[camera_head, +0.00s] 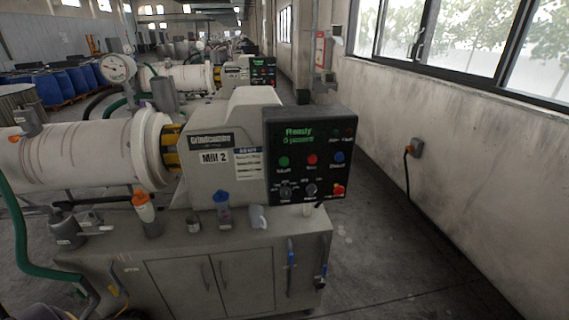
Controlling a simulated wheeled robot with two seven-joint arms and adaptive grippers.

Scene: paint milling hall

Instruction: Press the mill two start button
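The mill marked "Mill 2" (215,157) stands in front of me on a grey cabinet. Its black control panel (310,146) faces me at the right end, with a green "Ready" display at the top. A green button (284,161) sits at the left of the button row, a red button (311,159) in the middle and a blue button (339,157) at the right. The small labels under them are too blurred to read surely. Neither of my grippers is in view, and nothing covers the buttons.
Another mill (262,71) stands behind. Floor (400,230) at right is clear.

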